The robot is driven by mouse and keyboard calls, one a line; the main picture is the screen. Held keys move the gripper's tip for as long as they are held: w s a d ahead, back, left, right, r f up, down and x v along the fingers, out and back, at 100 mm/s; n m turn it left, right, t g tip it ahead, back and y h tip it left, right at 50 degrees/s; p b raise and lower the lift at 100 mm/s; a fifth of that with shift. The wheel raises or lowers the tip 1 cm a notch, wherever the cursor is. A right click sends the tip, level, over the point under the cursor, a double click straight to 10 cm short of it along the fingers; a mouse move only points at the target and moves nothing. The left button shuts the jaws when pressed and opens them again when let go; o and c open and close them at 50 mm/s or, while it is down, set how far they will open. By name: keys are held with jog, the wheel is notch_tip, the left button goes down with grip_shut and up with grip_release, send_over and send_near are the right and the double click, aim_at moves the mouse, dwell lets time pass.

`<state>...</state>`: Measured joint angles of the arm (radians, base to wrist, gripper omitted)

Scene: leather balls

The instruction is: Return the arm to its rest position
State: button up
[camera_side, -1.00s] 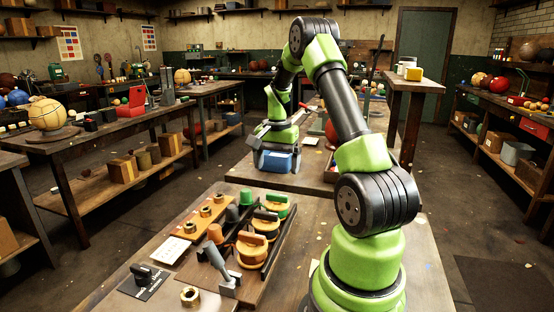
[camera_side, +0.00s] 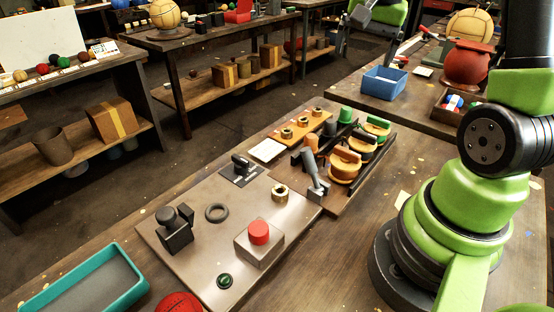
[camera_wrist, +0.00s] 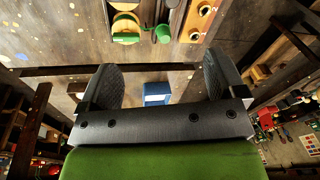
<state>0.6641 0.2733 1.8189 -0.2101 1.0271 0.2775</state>
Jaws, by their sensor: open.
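My gripper (camera_wrist: 163,72) is open in the wrist view, its two dark fingers wide apart with nothing held between them. A blue bin (camera_wrist: 157,93) shows beyond and between the fingers. In the side view, my green base (camera_side: 455,225) stands on the bench at the right, with my arm rising out of the top right of the frame. A green and black arm part (camera_side: 378,14) is cut off by the top edge, behind the blue bin (camera_side: 385,83).
A rack with orange and green knobs (camera_side: 345,165), a grey lever (camera_side: 313,178) and a red button box (camera_side: 259,241) stand on the near bench. A teal tray (camera_side: 85,285) lies front left. A red pot (camera_side: 467,64) stands on the far bench.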

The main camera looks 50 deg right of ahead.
jog(key=s+a+r+n+t, duration=0.1)
jog(key=a+r+n, duration=0.2)
jog(key=a, duration=0.3)
jog(key=s+a+r+n+t, duration=0.2)
jog(key=a+r, duration=0.1)
jog(key=a, duration=0.4)
jog(key=s+a+n+t+y, duration=0.2)
jog(key=s+a+n, duration=0.3)
jog(key=s+a, duration=0.2)
jog(key=shift+s+a+r+y, duration=0.15)
jog(key=shift+s+a+y, duration=0.2)
jog(key=shift+a, duration=0.25)
